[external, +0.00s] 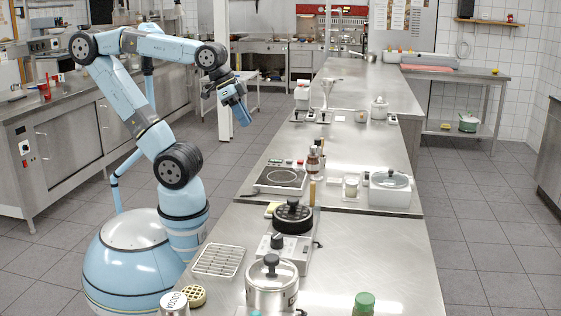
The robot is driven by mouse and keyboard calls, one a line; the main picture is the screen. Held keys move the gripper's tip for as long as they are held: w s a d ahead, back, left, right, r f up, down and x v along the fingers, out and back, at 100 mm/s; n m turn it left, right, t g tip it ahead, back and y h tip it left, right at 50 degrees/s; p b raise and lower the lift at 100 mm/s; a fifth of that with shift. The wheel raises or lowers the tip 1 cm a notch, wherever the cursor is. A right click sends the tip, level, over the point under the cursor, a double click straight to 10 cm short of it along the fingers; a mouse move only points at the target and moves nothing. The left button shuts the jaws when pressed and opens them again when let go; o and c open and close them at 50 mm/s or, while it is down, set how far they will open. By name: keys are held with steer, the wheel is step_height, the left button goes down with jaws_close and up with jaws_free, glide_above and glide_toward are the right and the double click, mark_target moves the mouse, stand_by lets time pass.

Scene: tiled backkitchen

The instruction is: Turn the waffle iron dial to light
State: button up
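What looks like the waffle iron (292,216) stands on the near part of the steel counter, with a round black top. A grey box with a dark dial (277,241) on it sits just in front of the black top and seems to belong to it. The dial's setting is too small to read. My gripper (243,117) hangs in the air left of the counter, pointing down, well above and away from the waffle iron. It touches nothing. Its fingers are too small to tell open from shut.
A lidded steel pot (272,285) stands in front of the dial box, and a wire rack (218,261) lies to its left. A round waffle (193,296) lies near a can (175,305). Behind are a hot plate (281,180), bottles and a lidded container (389,188).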

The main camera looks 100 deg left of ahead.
steer(key=o, duration=0.7)
steer(key=w+d, duration=0.1)
steer(key=w, duration=0.1)
steer(key=w+d+g+h, duration=0.1)
steer(key=w+d, duration=0.1)
steer(key=w+d+r+n+g, duration=0.1)
steer(key=w+d, duration=0.1)
steer(key=w, duration=0.1)
steer(key=shift+h, duration=0.3)
steer(key=shift+o, duration=0.3)
steer(key=w+d+n+g, duration=0.1)
steer(key=w+d, duration=0.4)
steer(key=d, duration=0.1)
steer(key=shift+w+d+f+g, duration=0.3)
steer(key=shift+w+f+g, duration=0.05)
steer(key=shift+f+g, duration=0.1)
steer(key=n+g+y, duration=0.2)
glide_toward(277, 235)
step_height(277, 235, down, 9)
steer(key=shift+s+f, duration=0.1)
steer(key=shift+s, duration=0.05)
steer(key=shift+c, duration=0.3)
steer(key=c, duration=1)
